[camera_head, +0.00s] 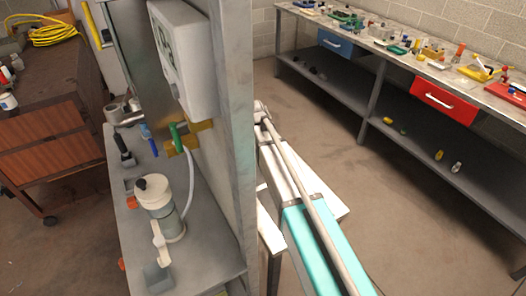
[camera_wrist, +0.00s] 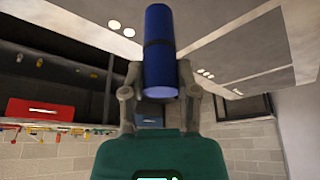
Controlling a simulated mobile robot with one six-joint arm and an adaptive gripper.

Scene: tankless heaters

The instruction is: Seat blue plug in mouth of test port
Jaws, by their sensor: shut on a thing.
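The blue plug (camera_wrist: 159,45) is a dark blue cylinder with a black band and a paler near end, in the middle of the wrist view. My gripper (camera_wrist: 160,88) is shut on it, one finger on each side, and its far end points away from the palm. My gripper cannot be made out in the head view. In the head view, a brass fitting with a green lever (camera_head: 176,138) sits at the upright panel, below a white heater box (camera_head: 185,55). I cannot tell which part is the test port, and its mouth is not clearly visible.
A grey bench (camera_head: 205,248) stands beside the upright panel (camera_head: 226,150) and holds a cream-topped canister (camera_head: 157,195) and small tools. A white hose (camera_head: 190,172) hangs below the fitting. A long workbench (camera_head: 405,60) lines the back right. Open floor (camera_head: 400,210) lies before it.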

